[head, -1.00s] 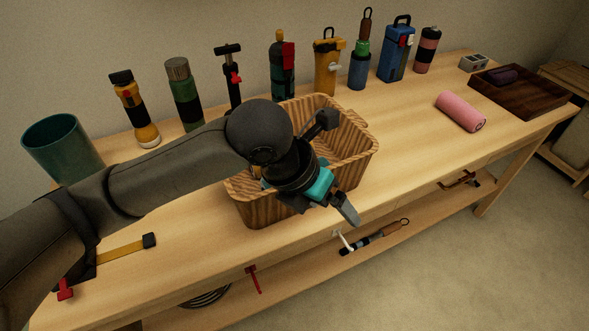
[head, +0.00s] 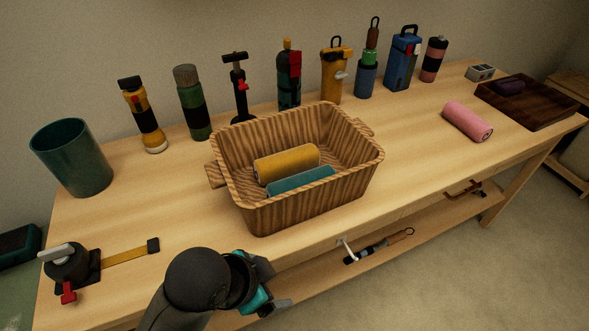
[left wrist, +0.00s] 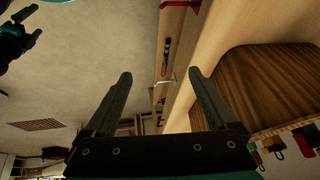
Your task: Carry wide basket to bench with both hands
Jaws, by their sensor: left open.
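The wide basket (head: 310,205), brown striped wood with a handle on each short side, stands upright on the wooden bench (head: 130,215). It holds a yellow roll (head: 287,163) and a teal roll (head: 300,181). Its side also shows at the right in the left wrist view (left wrist: 262,90). My left gripper (head: 274,283) is open and empty, in front of the basket near the bench's front edge, apart from it. Its spread fingers show in the left wrist view (left wrist: 160,80). Part of what looks like my right gripper (left wrist: 14,38) shows at that view's upper left; its jaws are unclear.
Several bottles and tools line the back of the bench. A green bin (head: 72,160) and a clamp-like tool (head: 68,265) are at the left. A pink roll (head: 467,121) and a dark tray (head: 530,103) are at the right.

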